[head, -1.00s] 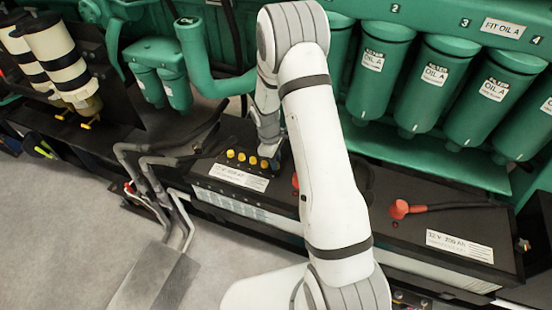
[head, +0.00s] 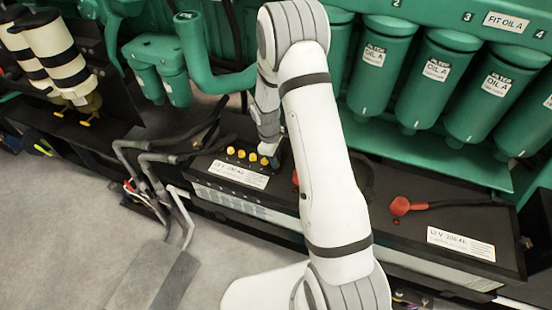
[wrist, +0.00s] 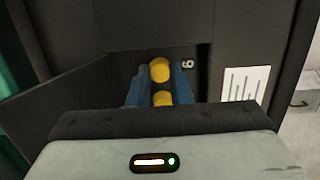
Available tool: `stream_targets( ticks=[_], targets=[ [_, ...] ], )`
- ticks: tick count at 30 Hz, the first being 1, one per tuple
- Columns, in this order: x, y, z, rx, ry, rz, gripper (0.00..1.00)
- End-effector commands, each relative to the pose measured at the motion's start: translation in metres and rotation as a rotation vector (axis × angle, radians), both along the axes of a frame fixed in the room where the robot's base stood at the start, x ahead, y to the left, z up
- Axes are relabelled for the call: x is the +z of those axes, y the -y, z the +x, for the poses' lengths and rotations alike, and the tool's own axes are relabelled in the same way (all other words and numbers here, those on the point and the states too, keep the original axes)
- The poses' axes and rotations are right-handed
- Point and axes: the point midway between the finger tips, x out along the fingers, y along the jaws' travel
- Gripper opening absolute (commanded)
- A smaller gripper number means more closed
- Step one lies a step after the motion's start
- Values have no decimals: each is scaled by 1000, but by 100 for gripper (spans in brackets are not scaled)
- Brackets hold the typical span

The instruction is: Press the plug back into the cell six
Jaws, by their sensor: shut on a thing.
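The black battery (head: 205,172) with a white label stands on the left. Several yellow plugs (head: 242,154) line its top in a row. In the wrist view, a yellow plug (wrist: 160,70) sits between the blue fingertips of my gripper (wrist: 161,75), beside a white "6" mark on the black top. The gripper is shut on this plug. Another yellow plug (wrist: 162,98) shows below it, partly hidden by the gripper body. In the head view my gripper (head: 270,150) is at the right end of the row. How deep the held plug sits cannot be told.
Green oil filters (head: 430,80) hang behind, close to my arm. A second battery (head: 460,215) with a red terminal cap (head: 400,205) lies to the right. Grey hoses (head: 150,160) stand left of the first battery. Open floor (head: 60,230) is at lower left.

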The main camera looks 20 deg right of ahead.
Motion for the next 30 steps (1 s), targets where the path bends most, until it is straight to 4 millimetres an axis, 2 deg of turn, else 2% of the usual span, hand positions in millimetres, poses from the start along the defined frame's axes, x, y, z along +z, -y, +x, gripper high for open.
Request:
stream_targets(
  ticks=[2,3,11,20,30],
  targets=[
    [0,0,0,0,0,0,5],
    [0,0,0,0,0,0,21],
    [0,0,0,0,0,0,42],
    [1,0,0,-1,0,0,43],
    [20,0,0,0,1,0,43]
  ],
)
